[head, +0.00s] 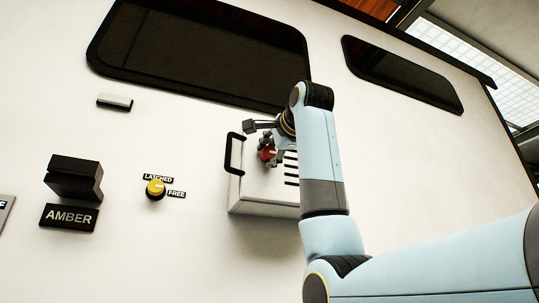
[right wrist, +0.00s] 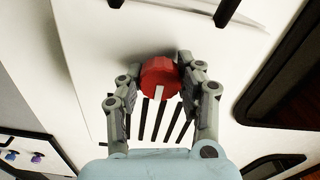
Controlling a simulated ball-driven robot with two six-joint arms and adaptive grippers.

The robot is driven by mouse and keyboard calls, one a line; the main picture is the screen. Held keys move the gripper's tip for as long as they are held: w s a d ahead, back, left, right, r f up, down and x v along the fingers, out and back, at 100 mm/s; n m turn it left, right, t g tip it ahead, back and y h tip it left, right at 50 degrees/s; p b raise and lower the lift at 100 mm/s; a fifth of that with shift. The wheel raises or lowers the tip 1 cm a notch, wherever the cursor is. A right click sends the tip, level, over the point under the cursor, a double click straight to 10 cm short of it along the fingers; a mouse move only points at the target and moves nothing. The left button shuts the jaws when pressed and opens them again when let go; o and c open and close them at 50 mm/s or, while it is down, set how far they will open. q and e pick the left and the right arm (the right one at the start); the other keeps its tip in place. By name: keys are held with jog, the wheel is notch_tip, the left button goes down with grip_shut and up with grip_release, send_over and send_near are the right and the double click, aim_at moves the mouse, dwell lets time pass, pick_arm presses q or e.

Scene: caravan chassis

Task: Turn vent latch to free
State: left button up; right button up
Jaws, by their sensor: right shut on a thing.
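A red knob (head: 266,154) sits on the front of a white vented box (head: 262,191) on the wall. In the right wrist view the red knob (right wrist: 160,78) is round with flat sides and has a white mark on its lower edge. My right gripper (head: 268,143) is shut on it, one finger on each side. A yellow knob (head: 155,188) is on the wall left of the box, between the labels LATCHED (head: 158,178) and FREE (head: 177,194). No gripper touches it. My left gripper is not in view.
The box has a black handle (head: 234,153) on its left side and dark slots (head: 291,170). A black block (head: 74,178) stands out from the wall above an AMBER sign (head: 69,217). Dark windows (head: 200,50) are above. The wall below the yellow knob is clear.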

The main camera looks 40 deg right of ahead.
dwell(0.3)
jog(key=o, duration=1.2)
jog(key=shift+s, duration=0.15)
jog(key=v, duration=1.1)
jog(key=shift+s, duration=0.35)
jog(key=shift+f, duration=0.1)
